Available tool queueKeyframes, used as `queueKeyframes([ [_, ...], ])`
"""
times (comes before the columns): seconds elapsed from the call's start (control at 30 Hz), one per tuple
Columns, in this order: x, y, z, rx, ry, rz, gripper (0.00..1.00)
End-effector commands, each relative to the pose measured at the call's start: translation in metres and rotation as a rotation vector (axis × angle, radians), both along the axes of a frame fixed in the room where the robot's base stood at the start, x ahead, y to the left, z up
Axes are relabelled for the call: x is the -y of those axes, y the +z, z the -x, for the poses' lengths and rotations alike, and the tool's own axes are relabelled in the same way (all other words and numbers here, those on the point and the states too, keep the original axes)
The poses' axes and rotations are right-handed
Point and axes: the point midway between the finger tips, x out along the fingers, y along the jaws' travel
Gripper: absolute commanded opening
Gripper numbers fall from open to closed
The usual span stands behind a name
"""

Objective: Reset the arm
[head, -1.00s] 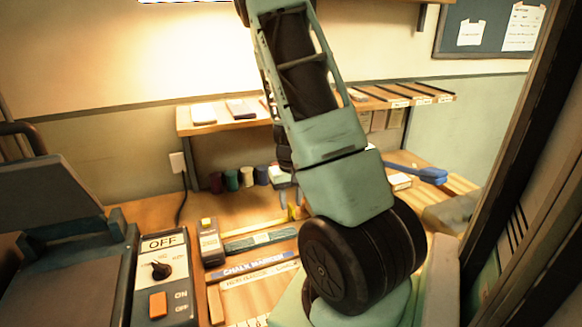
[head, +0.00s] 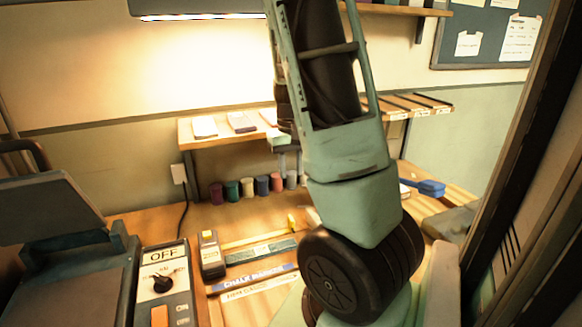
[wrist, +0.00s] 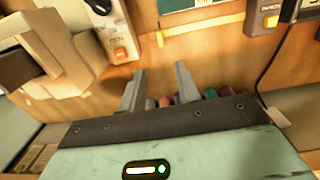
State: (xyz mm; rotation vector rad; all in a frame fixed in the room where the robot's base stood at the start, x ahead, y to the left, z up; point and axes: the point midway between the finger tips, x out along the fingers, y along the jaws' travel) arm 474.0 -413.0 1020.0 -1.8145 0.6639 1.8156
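My green-and-black arm (head: 345,165) rises through the middle of the head view, its upper part bending out of the top edge. My gripper (head: 288,168) shows small behind it, fingers pointing down, in front of the wall shelf and above the bench. The arm hides part of it. In the wrist view my gripper (wrist: 159,80) has its two grey fingers well apart, with nothing seen between them but bench top.
Several coloured spools (head: 247,187) stand along the back of the bench, below the shelf (head: 222,135). A switch box marked OFF (head: 165,285) is at front left. A blue-handled tool (head: 430,187) lies at right. A dark post (head: 505,150) stands close on the right.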

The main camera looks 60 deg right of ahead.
Motion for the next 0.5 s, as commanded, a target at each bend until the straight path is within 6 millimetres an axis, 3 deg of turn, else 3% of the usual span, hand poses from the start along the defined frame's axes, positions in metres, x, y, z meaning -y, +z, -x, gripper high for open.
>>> queueKeyframes([
  [0.43,0.0001,-0.0004,-0.0002,0.001,0.0,0.001,0.33],
  [0.5,-0.0096,-0.0005,-0.0073,0.005,0.024,-0.006,0.33],
])
